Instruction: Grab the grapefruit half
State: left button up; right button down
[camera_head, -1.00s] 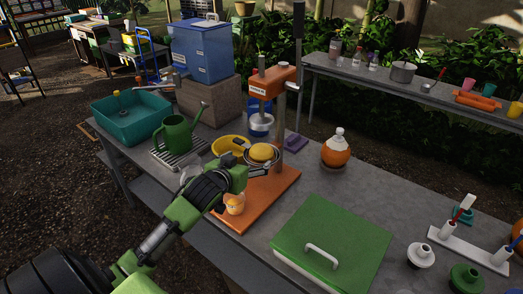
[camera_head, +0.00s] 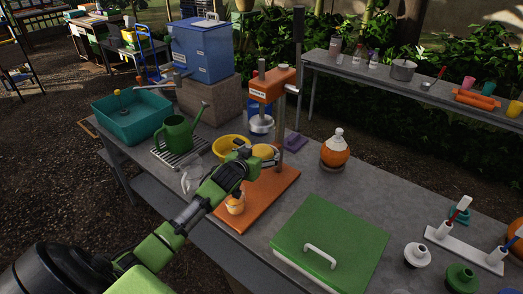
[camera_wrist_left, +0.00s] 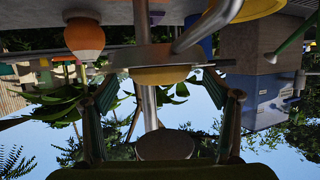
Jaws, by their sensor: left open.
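The grapefruit half (camera_head: 263,150) is a yellow dome on the cup of the orange juice press (camera_head: 274,86). In the left wrist view, which is upside down, the grapefruit half (camera_wrist_left: 160,76) shows against the cup, with the round press head (camera_wrist_left: 165,145) facing it. My left gripper (camera_head: 262,155) is at the press cup and partly hides the fruit. In the left wrist view my left gripper (camera_wrist_left: 161,82) is open, one finger on each side of the fruit. I cannot tell whether the fingers touch it. My right gripper is not in view.
The press post stands just behind the cup. A yellow bowl (camera_head: 228,145) and green watering can (camera_head: 178,134) stand left of the press. A small orange cup (camera_head: 235,204) sits on its base. A green-lidded box (camera_head: 335,235) is in front, and an orange jar (camera_head: 335,153) stands right.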

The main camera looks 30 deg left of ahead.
pick_arm(q)
jog(key=shift+w, duration=0.15)
jog(key=c, duration=1.3)
jog(key=shift+o, duration=0.2)
